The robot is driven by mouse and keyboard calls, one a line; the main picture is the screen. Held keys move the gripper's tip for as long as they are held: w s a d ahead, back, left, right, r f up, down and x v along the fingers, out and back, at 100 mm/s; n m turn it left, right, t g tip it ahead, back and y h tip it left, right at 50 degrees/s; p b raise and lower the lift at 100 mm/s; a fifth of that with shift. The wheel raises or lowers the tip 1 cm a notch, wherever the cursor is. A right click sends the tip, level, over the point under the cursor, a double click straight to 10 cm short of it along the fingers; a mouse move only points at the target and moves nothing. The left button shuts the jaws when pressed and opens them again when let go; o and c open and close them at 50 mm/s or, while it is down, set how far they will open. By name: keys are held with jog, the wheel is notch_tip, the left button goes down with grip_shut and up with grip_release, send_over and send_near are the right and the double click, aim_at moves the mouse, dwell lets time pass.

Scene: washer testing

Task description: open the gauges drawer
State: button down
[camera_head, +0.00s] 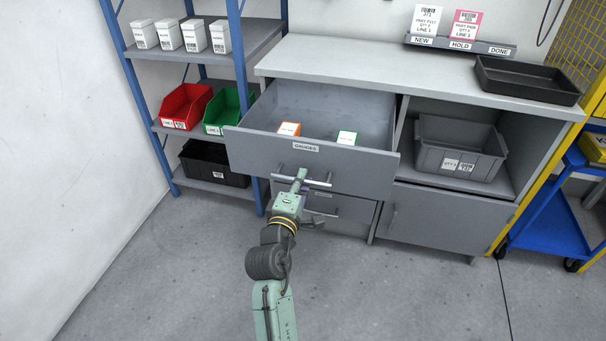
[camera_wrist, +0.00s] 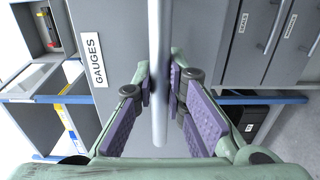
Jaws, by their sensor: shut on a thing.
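The gauges drawer (camera_head: 245,147) is the top drawer of the grey cabinet and is pulled well out. Its label reads GAUGES in the head view and also in the wrist view (camera_wrist: 94,59). An orange-edged box (camera_head: 289,129) and a green-edged box (camera_head: 347,137) are inside. The bar handle (camera_head: 318,183) is on the drawer front. It runs upright through the wrist view (camera_wrist: 158,75). My gripper (camera_head: 300,180) is at the handle, its purple-padded fingers on either side of the bar. It is shut on the handle.
Lower drawers (camera_head: 342,205) sit beneath, partly hidden by my arm. A cupboard door (camera_head: 435,219) is at right, below a shelf with a grey bin (camera_head: 459,149). A blue shelf rack (camera_head: 247,80) stands close on the left. The floor in front is clear.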

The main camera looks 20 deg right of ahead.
jog(key=shift+s+a, duration=0.35)
jog(key=shift+s, duration=0.15)
jog(key=c, duration=1.6)
grip_release()
jog(key=v, duration=0.7)
jog(key=shift+s+a, duration=0.15)
jog(key=shift+s, duration=0.05)
